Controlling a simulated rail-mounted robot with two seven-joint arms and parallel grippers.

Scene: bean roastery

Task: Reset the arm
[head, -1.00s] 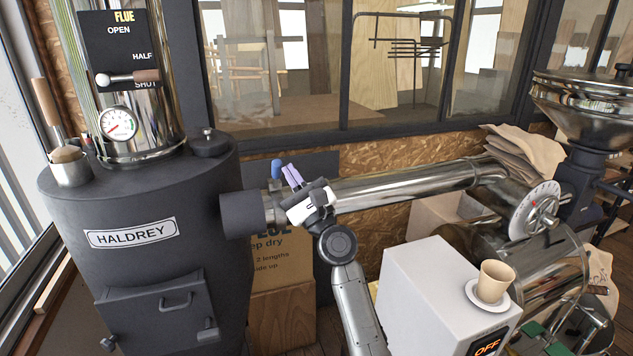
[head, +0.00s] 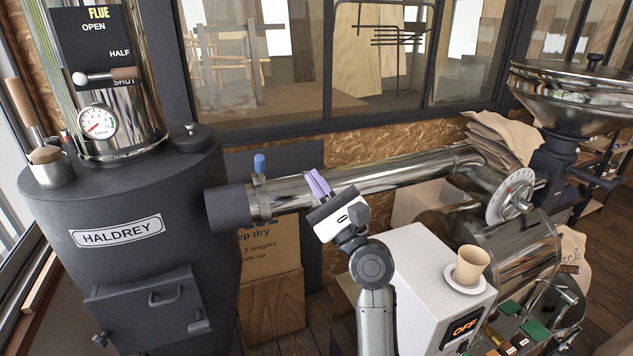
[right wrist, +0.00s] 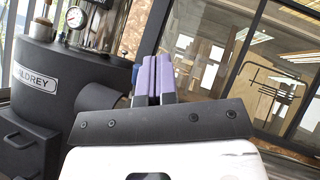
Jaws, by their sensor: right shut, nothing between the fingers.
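My right gripper (head: 316,184) is in the middle of the head view, with its purple fingers pointing up. The fingers are together and hold nothing. It appears in front of the shiny horizontal pipe (head: 370,173), just right of the blue-handled clamp (head: 260,165) in the picture. In the right wrist view, the closed purple fingers (right wrist: 153,78) point up, with the dark furnace to their left and the window to their right. My left gripper is in neither view.
The dark HALDREY furnace (head: 120,265) stands at the left, its flue lever (head: 105,76) near HALF and SHUT. A white box (head: 410,300) reading OFF carries a cup (head: 469,266) on a saucer (head: 461,284). A dial (head: 510,198), a metal hopper (head: 575,97) and sacks (head: 505,137) are at the right.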

